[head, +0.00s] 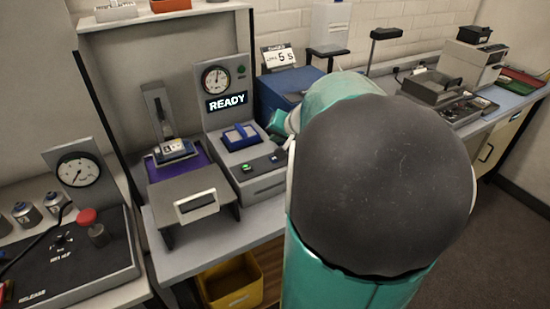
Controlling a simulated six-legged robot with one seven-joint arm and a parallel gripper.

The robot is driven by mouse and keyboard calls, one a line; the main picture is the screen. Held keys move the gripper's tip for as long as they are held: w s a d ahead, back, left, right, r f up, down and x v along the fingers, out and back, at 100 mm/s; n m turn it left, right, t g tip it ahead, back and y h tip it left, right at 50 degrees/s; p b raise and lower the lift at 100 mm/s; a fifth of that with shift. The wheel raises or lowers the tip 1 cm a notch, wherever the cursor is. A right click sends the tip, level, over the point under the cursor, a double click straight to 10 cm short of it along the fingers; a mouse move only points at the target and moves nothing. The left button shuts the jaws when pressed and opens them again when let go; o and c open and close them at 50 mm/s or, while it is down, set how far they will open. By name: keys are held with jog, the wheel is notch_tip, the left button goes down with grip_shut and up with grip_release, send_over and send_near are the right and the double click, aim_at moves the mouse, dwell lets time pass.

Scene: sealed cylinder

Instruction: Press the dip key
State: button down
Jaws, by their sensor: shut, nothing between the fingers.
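A grey machine (243,135) with a lit READY display (227,101) and a round dial (216,79) stands on the bench left of centre. A blue cradle-like part (239,137) sits on its top. On its sloped front are a green-lit key (246,168) and a dark key (273,158). Their labels are too small to read, so I cannot tell which is the dip key. My teal and black arm fills the centre right, with a small teal part reaching toward the machine's right side. My gripper's fingers are hidden behind the arm.
Left of the machine is a grey unit (190,200) with a white handle and a purple plate. Further left is a panel with a red knob (87,216) and a gauge. A blue box (288,90) stands behind right. A yellow bin (229,284) is below the bench.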

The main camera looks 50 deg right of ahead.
aim_at(275, 159)
jog(key=shift+f, duration=2.15)
jog(key=shift+f, duration=0.1)
jog(key=shift+f, duration=0.3)
